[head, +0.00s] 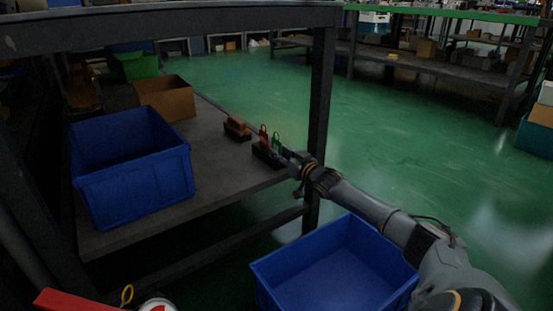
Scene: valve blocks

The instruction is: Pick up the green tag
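The green tag (277,140) stands upright at a dark block (266,157) near the right end of the shelf board. A red tag (263,134) stands just left of it at the same block. My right arm reaches in from the lower right, and my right gripper (286,155) is at the right side of the block, close to the green tag. The fingers are small and dark here, so I cannot tell whether they are open or touch the tag. My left gripper is not in view.
A dark post (321,100) rises close to my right gripper. Another blue bin (258,275) is below the arm. Green floor lies open behind.

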